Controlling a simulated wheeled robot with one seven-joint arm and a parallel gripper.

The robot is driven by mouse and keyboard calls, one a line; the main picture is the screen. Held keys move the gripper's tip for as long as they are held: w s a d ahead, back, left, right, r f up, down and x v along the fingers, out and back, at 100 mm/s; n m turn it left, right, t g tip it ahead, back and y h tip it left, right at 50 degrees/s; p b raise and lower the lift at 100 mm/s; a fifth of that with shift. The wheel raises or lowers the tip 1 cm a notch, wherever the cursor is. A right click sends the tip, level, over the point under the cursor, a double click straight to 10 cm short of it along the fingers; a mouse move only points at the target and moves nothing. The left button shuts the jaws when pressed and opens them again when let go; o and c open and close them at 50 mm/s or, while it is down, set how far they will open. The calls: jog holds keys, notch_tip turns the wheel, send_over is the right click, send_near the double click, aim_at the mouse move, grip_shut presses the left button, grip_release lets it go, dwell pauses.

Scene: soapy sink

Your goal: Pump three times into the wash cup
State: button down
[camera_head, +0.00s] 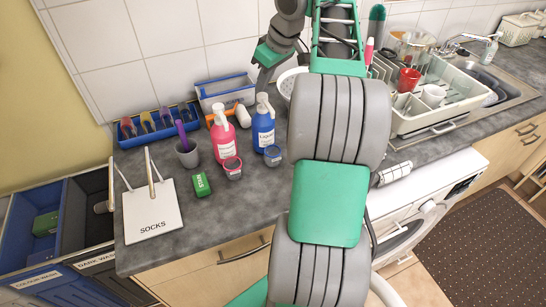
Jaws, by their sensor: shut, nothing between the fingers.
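A blue pump bottle (263,127), with a label that seems to read "Liquid", stands upright on the grey counter. A pink pump bottle (223,138) stands to its left; its label is too small to read surely. A small cup with a blue rim (272,156) stands in front of the blue bottle. A similar cup with a red rim (232,168) stands in front of the pink one. I cannot tell which is called the wash cup. My gripper (263,86) is shut and empty, pointing down just above the blue bottle's pump head. I cannot tell whether they touch.
A grey pot (187,154) with a purple-handled tool, a green box (201,185) and a white SOCKS bag (152,213) are at left. A dish rack (440,110) stands right. My arm hides the middle counter.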

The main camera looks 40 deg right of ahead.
aim_at(262, 95)
jog(key=shift+f+b, duration=1.25)
jog(key=shift+f, duration=0.3)
jog(key=shift+r+p, duration=1.45)
jog(key=shift+f+b, duration=1.35)
jog(key=shift+f, duration=0.2)
jog(key=shift+r, duration=0.1)
jog(key=shift+r+p, duration=1.45)
jog(key=shift+p, duration=0.15)
